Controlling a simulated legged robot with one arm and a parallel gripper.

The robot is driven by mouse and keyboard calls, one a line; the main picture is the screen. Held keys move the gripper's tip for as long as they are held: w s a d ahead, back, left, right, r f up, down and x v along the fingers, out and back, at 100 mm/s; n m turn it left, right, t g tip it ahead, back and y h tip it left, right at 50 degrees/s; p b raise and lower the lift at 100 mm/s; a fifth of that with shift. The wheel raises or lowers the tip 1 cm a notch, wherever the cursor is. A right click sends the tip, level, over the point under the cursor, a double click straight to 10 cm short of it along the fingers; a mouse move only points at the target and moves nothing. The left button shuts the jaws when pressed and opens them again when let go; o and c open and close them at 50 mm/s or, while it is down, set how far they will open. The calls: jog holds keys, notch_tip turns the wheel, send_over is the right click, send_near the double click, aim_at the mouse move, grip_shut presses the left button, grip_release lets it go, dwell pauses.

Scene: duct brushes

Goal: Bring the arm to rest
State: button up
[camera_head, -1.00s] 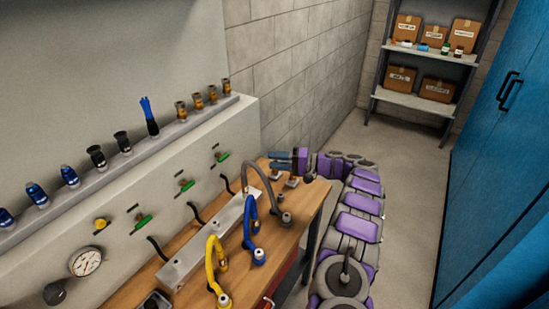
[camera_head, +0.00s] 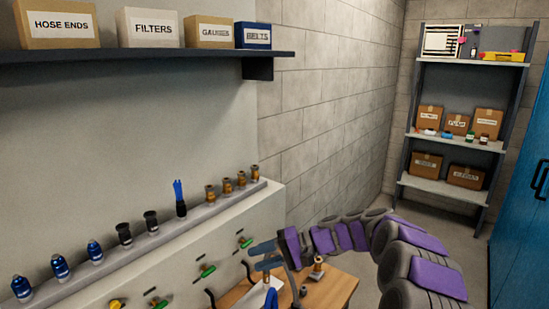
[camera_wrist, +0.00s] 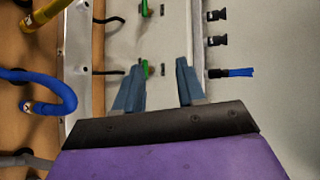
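My gripper (camera_head: 266,255) is at the end of my purple and grey arm, which arches in from the lower right. It is in front of the wall panel (camera_head: 150,270) and above the wooden bench (camera_head: 328,291). In the wrist view my gripper (camera_wrist: 160,80) has its two blue-grey fingers apart, with nothing between them. They point toward the panel with the green valve handles (camera_wrist: 145,68).
A ledge (camera_head: 130,247) holds several fittings and a blue-bristled brush (camera_head: 180,198). The wrist view shows a blue hose (camera_wrist: 55,88) and yellow hose (camera_wrist: 50,12). A shelf (camera_head: 140,53) with labelled boxes is above; a rack (camera_head: 450,187) and blue cabinet (camera_head: 520,220) stand right.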

jog(key=s+d+n+g+h, duration=0.15)
jog(key=s+h, duration=0.45)
jog(key=s, duration=1.5)
jog(key=s+d+f+h, duration=0.2)
jog(key=s+d+h, duration=0.2)
jog(key=s+d, duration=0.3)
jog(key=s+d+f+m+h, duration=0.1)
jog(key=s+d+f+h, duration=0.2)
jog(key=s+d, duration=0.5)
jog(key=s+h, duration=0.1)
jog(key=s, duration=0.5)
jog(key=shift+s+d+t, duration=0.25)
jog(key=shift+d+t, duration=0.05)
jog(key=shift+t, duration=0.05)
